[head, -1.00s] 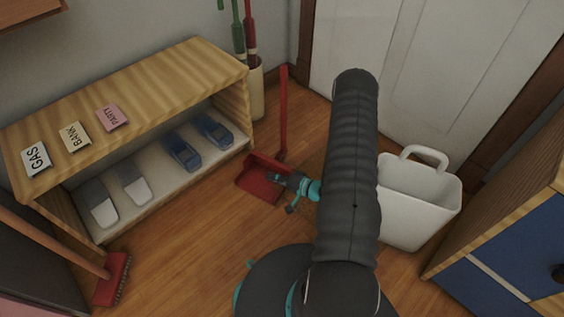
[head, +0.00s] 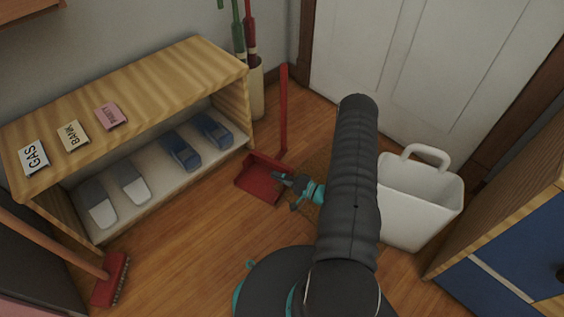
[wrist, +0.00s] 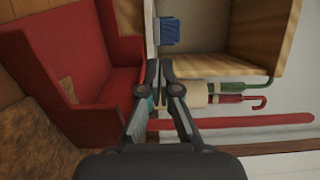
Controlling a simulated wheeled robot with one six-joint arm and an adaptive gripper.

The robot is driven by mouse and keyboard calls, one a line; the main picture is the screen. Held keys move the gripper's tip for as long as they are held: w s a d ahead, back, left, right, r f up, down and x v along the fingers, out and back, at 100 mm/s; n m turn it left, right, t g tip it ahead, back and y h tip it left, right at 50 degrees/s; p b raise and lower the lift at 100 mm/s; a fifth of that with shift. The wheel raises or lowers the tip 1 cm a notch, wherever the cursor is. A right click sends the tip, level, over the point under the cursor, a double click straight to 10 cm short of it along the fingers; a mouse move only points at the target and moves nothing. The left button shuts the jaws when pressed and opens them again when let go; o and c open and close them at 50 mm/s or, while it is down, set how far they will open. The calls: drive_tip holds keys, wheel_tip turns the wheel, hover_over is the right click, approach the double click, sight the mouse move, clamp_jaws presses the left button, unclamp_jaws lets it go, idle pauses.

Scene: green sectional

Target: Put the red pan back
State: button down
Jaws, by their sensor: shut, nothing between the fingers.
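The red pan (head: 262,182) is a dustpan lying on the wooden floor in front of the low shelf. Its long red handle (head: 284,112) stands upright at the pan's back. My gripper (head: 279,177) is at the pan's right side in the head view, shut and empty. In the wrist view, which is turned sideways, the pan (wrist: 95,62) fills the left and the handle (wrist: 250,123) runs across the lower right. The gripper (wrist: 158,66) shows between them, its tips in front of the pan's edge. I cannot tell whether it touches the pan.
A wooden shelf (head: 130,90) with shoes and three cards stands at left. An umbrella holder (head: 257,92) is in the back corner. A white bin (head: 415,205) stands right of my arm, near the door. A red broom (head: 112,280) is lower left. Floor between broom and pan is clear.

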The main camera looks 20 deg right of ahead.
drive_tip(key=b, duration=0.2)
hover_over(283, 152)
drive_tip(key=s+a, duration=0.2)
drive_tip(key=s, duration=0.2)
drive_tip(key=f, duration=0.5)
drive_tip(key=shift+s+a+f, duration=0.15)
drive_tip(key=shift+s, duration=0.15)
drive_tip(key=shift+s+a, duration=0.25)
drive_tip(key=shift+s, duration=0.15)
